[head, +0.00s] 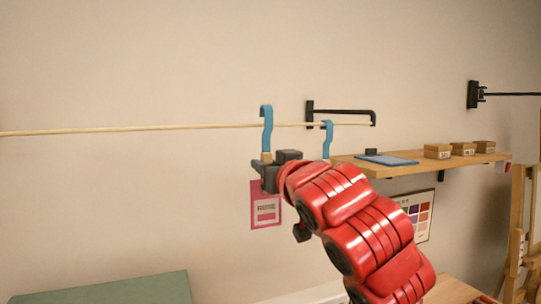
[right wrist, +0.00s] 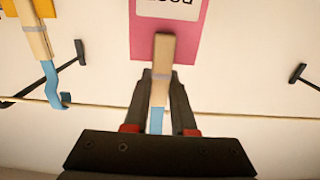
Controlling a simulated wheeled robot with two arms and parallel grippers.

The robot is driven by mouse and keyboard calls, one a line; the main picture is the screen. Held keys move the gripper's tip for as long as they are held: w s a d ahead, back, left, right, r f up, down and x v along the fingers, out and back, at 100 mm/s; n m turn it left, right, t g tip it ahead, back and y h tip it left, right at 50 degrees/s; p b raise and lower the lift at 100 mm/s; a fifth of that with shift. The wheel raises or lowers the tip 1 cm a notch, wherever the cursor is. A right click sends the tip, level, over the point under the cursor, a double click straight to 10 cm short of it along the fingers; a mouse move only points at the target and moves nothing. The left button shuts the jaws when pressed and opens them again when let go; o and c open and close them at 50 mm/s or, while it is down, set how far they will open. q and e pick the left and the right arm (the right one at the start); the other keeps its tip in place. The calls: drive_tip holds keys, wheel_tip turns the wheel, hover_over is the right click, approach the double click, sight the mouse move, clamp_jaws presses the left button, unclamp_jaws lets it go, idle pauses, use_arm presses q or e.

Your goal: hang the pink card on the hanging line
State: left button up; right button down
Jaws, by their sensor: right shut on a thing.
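The pink card (head: 265,206) hangs upright below a wooden clip that has a blue hook (head: 266,128) on top. My right gripper (head: 266,172) is shut on the clip, just under the line. In the right wrist view the fingers (right wrist: 158,98) close on the clip (right wrist: 163,60), with the card (right wrist: 196,30) beyond. The hanging line (head: 150,128) is a thin pale rod across the wall. The blue hook's top rises above the line; I cannot tell whether it rests on it. My left gripper is out of view.
A second blue hook (head: 328,138) is at the line to the right; its clip (right wrist: 35,40) holds an orange card (right wrist: 25,8). A black bracket (head: 340,112) is near the line's right end. A wooden shelf (head: 345,165) with small boxes (head: 438,151) is at right.

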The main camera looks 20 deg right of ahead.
drive_tip(key=w+f, duration=0.1)
drive_tip(key=w+p, duration=0.1)
drive_tip(key=w+f+p, duration=0.1)
drive_tip(key=w, duration=0.1)
drive_tip(key=shift+a+f, duration=0.1)
drive_tip(key=shift+f, duration=0.2)
idle(0.5)
drive_tip(key=c, duration=0.7)
unclamp_jaws()
drive_tip(key=shift+o, duration=0.2)
